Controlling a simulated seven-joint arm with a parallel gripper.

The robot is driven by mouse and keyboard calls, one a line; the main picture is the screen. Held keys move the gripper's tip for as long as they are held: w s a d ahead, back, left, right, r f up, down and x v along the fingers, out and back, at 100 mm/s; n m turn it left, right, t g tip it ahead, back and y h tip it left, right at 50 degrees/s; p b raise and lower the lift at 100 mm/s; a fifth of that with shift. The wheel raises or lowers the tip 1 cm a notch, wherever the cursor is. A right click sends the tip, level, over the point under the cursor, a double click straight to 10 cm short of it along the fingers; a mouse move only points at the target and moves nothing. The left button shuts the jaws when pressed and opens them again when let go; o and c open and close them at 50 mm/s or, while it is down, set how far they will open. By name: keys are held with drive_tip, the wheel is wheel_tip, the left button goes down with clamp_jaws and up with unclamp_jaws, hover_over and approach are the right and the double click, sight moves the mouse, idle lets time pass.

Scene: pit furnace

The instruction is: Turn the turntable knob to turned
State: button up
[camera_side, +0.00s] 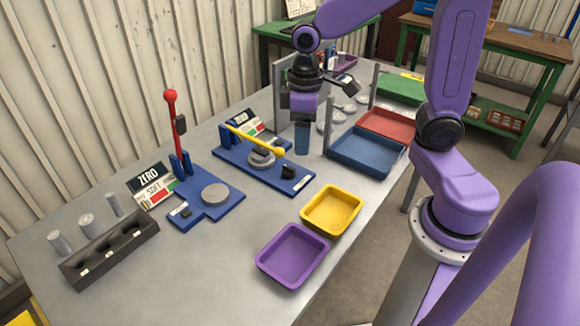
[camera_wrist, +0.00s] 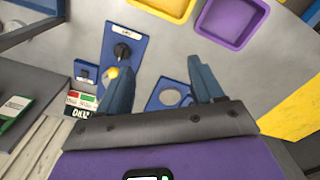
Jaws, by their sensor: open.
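A black knob (camera_side: 288,171) sits at the front right end of a blue base plate (camera_side: 230,161). A yellow lever (camera_side: 255,138) with a ball end lies low over a grey disc (camera_side: 262,159) on the same plate. In the wrist view the black knob (camera_wrist: 122,52) shows upright on the plate, beyond the left finger, with the yellow ball (camera_wrist: 112,72) nearer. My gripper (camera_side: 302,150) points down, right of the yellow ball and apart from the knob. Its blue fingers (camera_wrist: 158,68) are spread with nothing between them.
A second blue press with a raised red lever (camera_side: 171,130) stands left. Yellow (camera_side: 331,229) and purple (camera_side: 292,285) trays lie in front. Blue (camera_side: 345,160) and red (camera_side: 388,127) trays are right. A dark rack (camera_side: 110,245) with grey cylinders stands at the left edge.

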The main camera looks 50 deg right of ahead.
sight(290, 167)
drive_tip(key=w+d+f+m, duration=0.1)
drive_tip(key=w+d+m, duration=0.3)
drive_tip(key=w+d, duration=0.4)
drive_tip(key=f, duration=1.1)
drive_tip(key=a+f, duration=0.1)
drive_tip(key=f, duration=0.5)
drive_tip(key=shift+w+f, duration=0.3)
drive_tip(key=c, duration=1.1)
